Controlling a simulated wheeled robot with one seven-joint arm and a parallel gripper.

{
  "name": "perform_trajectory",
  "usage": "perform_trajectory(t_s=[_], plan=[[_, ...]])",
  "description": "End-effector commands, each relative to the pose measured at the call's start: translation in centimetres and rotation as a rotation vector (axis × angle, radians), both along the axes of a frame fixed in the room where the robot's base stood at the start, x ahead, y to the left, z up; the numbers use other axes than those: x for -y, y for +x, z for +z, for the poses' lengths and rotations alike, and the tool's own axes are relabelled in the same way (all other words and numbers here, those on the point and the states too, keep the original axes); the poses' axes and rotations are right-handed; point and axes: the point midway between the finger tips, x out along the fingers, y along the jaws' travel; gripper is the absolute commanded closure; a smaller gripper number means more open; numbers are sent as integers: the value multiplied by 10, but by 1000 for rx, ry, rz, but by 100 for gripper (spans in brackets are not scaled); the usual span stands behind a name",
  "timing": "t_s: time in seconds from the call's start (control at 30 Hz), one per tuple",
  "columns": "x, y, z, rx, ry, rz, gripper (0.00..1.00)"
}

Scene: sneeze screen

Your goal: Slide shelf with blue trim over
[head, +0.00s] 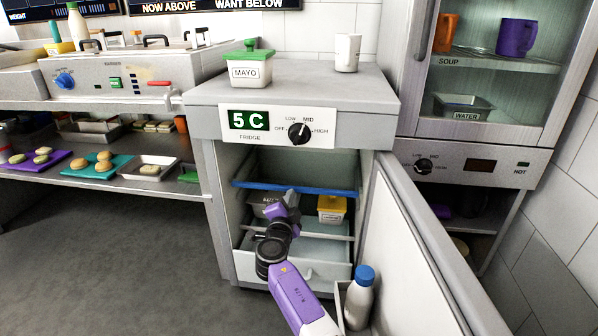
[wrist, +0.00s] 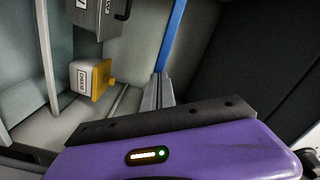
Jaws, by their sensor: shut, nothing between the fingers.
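The shelf with blue trim (head: 330,191) spans the inside of the open fridge, near the top of its compartment. In the wrist view the blue trim (wrist: 173,35) runs up and away from just beyond my fingertips. My gripper (head: 291,196) is at the fridge opening, its tip overlapping the trim's middle in the head view. The fingers show in the wrist view (wrist: 158,92), shut and empty. I cannot tell whether they touch the trim. My gripper and arm hide part of the fridge interior.
A yellow-lidded container (head: 332,209) and a dark grey container (head: 262,207) are inside the fridge. The fridge door (head: 405,250) stands open at right, with a blue-capped bottle (head: 359,297) in its rack. A mayo tub (head: 250,70) and white cup (head: 347,52) stand on top.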

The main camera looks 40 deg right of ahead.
Motion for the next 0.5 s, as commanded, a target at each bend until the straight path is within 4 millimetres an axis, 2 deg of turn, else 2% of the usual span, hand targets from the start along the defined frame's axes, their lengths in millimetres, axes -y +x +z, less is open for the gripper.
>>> perform_trajectory(t_s=[0.5], plan=[[3, 2, -2, 1, 0, -1, 100]])
